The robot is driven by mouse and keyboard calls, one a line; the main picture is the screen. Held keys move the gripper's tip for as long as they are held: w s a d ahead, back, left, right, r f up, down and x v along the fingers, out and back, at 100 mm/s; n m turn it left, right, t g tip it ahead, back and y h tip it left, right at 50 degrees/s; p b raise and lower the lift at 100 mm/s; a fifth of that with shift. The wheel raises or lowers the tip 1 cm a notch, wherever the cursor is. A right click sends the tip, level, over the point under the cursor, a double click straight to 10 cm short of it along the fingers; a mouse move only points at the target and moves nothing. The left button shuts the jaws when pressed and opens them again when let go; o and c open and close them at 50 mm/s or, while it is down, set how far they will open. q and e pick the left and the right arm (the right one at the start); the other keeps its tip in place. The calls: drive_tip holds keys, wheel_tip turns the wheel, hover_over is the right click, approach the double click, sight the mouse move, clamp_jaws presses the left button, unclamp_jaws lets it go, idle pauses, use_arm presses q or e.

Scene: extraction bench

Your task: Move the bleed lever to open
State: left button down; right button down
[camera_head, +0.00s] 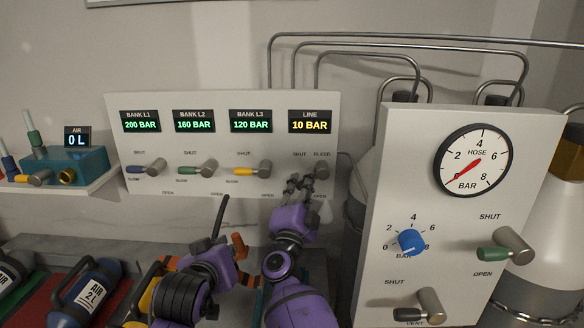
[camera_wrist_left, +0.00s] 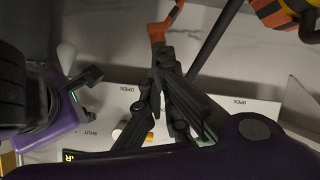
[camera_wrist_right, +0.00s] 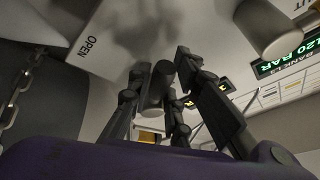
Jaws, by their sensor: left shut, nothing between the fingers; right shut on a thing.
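The bleed lever's grey round hub (camera_head: 321,171) shows on the white panel below the LINE display, by the SHUT and BLEED labels. It also shows in the right wrist view (camera_wrist_right: 155,92). My right gripper (camera_head: 302,184) is at this lever, its fingers shut on it; the fingers hide most of the handle and its exact angle. In the right wrist view the fingers (camera_wrist_right: 166,85) stand around the grey part. My left gripper (camera_head: 219,240) is lower left, in front of the bench, shut and empty. In the left wrist view its fingertips (camera_wrist_left: 162,62) are close together near an orange piece (camera_wrist_left: 157,31).
Bank levers with blue (camera_head: 135,169), green (camera_head: 188,170) and yellow (camera_head: 243,172) handles are left of the bleed lever. A gauge panel (camera_head: 463,215) stands close on the right. Air cylinders (camera_head: 85,295) lie at lower left.

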drive_tip(key=shift+d+f, duration=0.15)
drive_tip(key=shift+d, duration=0.1)
use_arm(q)
drive_tip(key=w+d+r+h, duration=0.1)
drive_tip(key=w+d+r, duration=0.15)
drive_tip(key=r, duration=0.55)
drive_tip(key=w+d+r+g+h, duration=0.1)
drive_tip(key=d+r+h, duration=0.1)
drive_tip(key=d+r, duration=0.35)
drive_tip(key=w+d+r+h, duration=0.1)
drive_tip(key=w+r, duration=0.1)
drive_tip(key=r, duration=0.8)
drive_tip(key=w+d+f, duration=0.2)
drive_tip(key=w, duration=0.1)
drive_tip(key=w+d+f, duration=0.1)
drive_tip(key=w+f, duration=0.1)
drive_tip(key=f, duration=0.1)
drive_tip(key=w+d+f, duration=0.2)
drive_tip(key=w+f, duration=0.1)
drive_tip(key=shift+w+d, duration=0.3)
drive_tip(key=shift+d, duration=0.05)
